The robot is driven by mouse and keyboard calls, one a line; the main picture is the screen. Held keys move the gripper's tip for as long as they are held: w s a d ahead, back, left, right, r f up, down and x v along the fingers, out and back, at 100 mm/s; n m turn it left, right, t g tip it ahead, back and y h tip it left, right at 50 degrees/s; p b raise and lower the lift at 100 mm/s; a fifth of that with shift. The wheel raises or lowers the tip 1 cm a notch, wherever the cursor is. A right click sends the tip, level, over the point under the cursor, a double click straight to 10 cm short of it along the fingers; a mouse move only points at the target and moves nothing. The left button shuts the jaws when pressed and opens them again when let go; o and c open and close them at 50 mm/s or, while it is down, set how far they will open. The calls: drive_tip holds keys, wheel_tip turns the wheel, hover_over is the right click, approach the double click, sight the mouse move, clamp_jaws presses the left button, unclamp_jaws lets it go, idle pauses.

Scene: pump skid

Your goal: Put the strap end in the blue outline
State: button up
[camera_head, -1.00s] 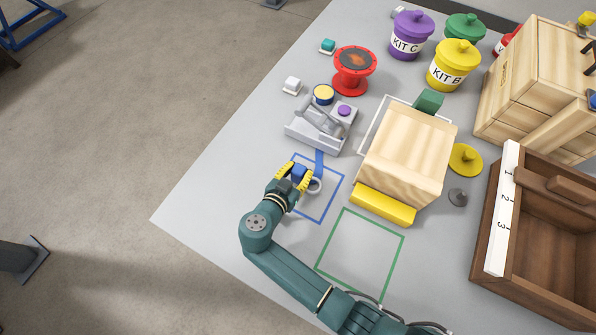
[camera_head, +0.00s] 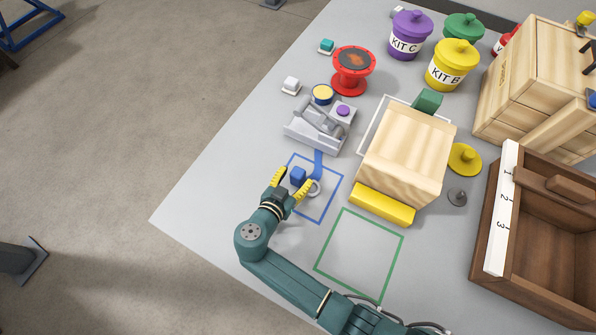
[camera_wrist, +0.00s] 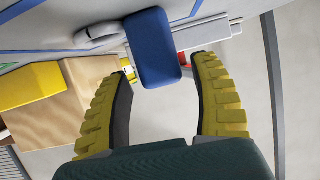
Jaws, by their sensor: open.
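The strap is blue and runs from the grey buckle fixture (camera_head: 317,128) toward the blue outline (camera_head: 320,218) on the table. Its end carries a blue block (camera_head: 298,176), which appears within the upper part of the outline, with a grey ring (camera_head: 314,187) beside it. My gripper (camera_head: 291,182) is open, its yellow fingers apart, just short of the block. In the wrist view the blue block (camera_wrist: 153,47) is ahead of the open fingers (camera_wrist: 160,95), with a gap between them. Whether the block rests fully on the table is hard to tell.
A wooden box (camera_head: 408,155) with a yellow front piece (camera_head: 382,204) stands right of the outline. A green outline (camera_head: 346,285) lies nearer, partly under my arm. A red spool (camera_head: 353,72) stands farther back. The table left of the outline is clear.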

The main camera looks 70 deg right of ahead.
drive_tip(key=p+v, duration=0.2)
drive_tip(key=v, duration=0.8)
drive_tip(key=shift+p, duration=0.4)
drive_tip(key=w+a+r+n+t+y, duration=0.3)
drive_tip(key=w+a+r+n+t, duration=0.15)
drive_tip(key=w+r+t, duration=0.4)
drive_tip(key=w+a+r+n+t+y, duration=0.3)
drive_tip(key=w+r+n+t, duration=0.2)
drive_tip(key=w+r, duration=0.6)
drive_tip(key=s+a+r+n+t+y, duration=0.2)
drive_tip(key=s+a+r+n+t, duration=0.1)
drive_tip(key=r, duration=0.6)
drive_tip(key=s+a+r+n+t+y, duration=0.2)
drive_tip(key=a+r+n+t, duration=0.1)
drive_tip(key=r, duration=0.7)
drive_tip(key=s+a+r+n+t+y, duration=0.3)
drive_tip(key=a+r+n+t, duration=0.1)
drive_tip(key=r, duration=0.6)
drive_tip(key=shift+s+n+t, duration=0.3)
drive_tip(key=shift+n+t, duration=0.05)
drive_tip(key=shift+t, duration=0.2)
